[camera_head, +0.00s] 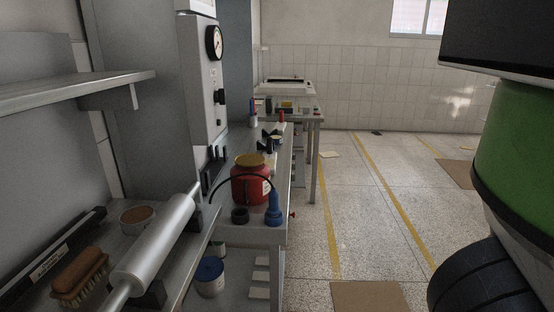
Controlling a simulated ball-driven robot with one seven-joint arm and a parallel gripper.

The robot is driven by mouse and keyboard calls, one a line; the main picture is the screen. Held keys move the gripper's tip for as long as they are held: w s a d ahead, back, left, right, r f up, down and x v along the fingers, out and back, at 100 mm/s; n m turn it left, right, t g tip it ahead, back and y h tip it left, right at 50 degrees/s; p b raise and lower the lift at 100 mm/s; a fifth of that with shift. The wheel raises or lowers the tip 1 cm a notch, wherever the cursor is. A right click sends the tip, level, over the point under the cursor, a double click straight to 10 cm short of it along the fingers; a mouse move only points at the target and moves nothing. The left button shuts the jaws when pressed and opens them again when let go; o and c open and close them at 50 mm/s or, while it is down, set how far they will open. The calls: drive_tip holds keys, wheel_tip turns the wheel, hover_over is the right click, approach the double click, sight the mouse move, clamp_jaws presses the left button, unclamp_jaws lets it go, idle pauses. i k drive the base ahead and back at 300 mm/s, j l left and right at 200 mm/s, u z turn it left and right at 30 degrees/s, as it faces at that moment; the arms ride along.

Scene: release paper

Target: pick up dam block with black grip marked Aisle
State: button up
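I cannot make out the marking "Aisle" on anything. Small black upright pieces (208,181) stand at the left side of the metal bench below the gauge panel, partly hidden by a roller. More small dark pieces (267,143) stand farther back on the bench, behind a red can (250,184). A long black bar (50,262) with a pale label lies at the near left; its text is too small to read. I cannot tell which, if any, is the dam block. My gripper is not in view.
A metal roller (155,238), a wooden brush (80,277) and a small bowl (137,216) are at the near left. A blue bottle (274,208) stands by the bench edge (285,185). The floor (350,200) right of the bench is mostly open, with yellow lines.

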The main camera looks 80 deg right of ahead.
sight(271, 157)
drive_tip(key=k+z, duration=0.15)
drive_tip(key=z, duration=1.5)
drive_tip(key=u, duration=0.4)
drive_tip(key=i+l+u, duration=0.15)
drive_tip(key=l+u, duration=0.2)
drive_tip(key=l, duration=0.15)
drive_tip(key=l+u, duration=0.35)
drive_tip(key=l, duration=0.2)
